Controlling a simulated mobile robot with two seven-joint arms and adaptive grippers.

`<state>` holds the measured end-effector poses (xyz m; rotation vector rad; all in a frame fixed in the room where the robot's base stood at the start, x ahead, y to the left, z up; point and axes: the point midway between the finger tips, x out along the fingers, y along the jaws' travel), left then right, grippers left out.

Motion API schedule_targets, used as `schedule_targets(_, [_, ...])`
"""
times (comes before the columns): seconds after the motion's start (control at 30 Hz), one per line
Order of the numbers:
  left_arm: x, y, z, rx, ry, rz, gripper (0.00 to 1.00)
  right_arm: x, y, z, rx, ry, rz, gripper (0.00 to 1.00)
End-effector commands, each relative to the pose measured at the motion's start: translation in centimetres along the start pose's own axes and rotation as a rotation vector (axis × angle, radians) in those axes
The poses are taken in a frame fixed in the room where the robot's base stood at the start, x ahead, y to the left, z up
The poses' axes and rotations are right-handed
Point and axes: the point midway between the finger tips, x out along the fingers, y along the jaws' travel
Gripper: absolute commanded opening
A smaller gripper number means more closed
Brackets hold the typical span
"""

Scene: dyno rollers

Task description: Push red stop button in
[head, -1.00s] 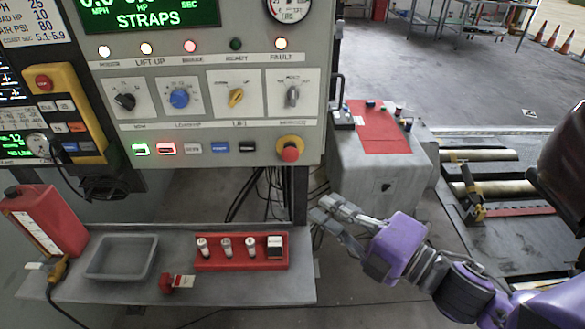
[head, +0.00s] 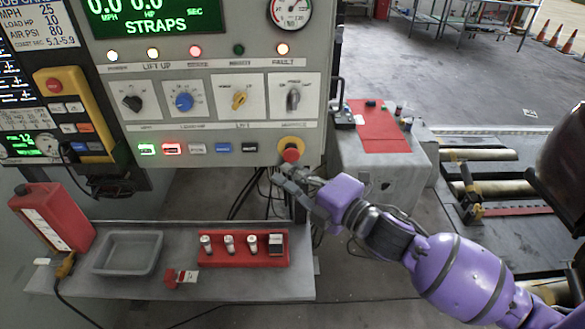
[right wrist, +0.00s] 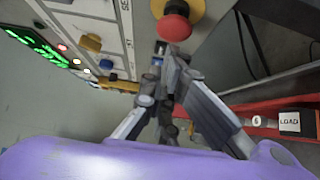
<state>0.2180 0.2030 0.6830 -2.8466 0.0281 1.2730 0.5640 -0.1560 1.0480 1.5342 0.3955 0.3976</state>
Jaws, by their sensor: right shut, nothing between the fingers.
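The red stop button (head: 291,153) is a round mushroom head in a yellow collar at the lower right corner of the grey control panel (head: 262,155). It also shows at the top of the right wrist view (right wrist: 174,22). My right gripper (head: 284,175) is shut and empty, its fingertips just below the button in the head view. In the right wrist view, the fingertips (right wrist: 171,54) point toward the button and appear just under it. I cannot tell whether they touch it. My left gripper is not in view.
A shelf (head: 215,285) below the panel holds a red bottle (head: 52,215), a grey tray (head: 128,268) and a red rack (head: 245,262) of small pieces. Another red button (head: 53,85) sits on a yellow pendant at left. A grey cabinet (head: 375,185) stands behind my right arm.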

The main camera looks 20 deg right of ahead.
Motion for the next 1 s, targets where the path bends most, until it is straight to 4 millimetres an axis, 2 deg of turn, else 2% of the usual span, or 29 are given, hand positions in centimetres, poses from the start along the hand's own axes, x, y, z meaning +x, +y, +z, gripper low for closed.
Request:
schedule_targets(0.13, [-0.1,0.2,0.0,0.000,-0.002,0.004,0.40,0.7,0.0,0.7,-0.001,-0.001,0.000,0.00])
schedule_targets(0.53, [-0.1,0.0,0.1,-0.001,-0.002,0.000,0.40,0.9,-0.1,1.0,-0.001,-0.001,-0.001,0.00])
schedule_targets(0.73, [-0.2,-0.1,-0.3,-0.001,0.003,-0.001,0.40,2.4,0.1,2.5,-0.002,-0.002,-0.001,0.00])
schedule_targets(1.0, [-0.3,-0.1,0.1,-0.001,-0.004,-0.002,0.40,2.4,0.2,2.7,-0.005,-0.006,0.002,0.00])
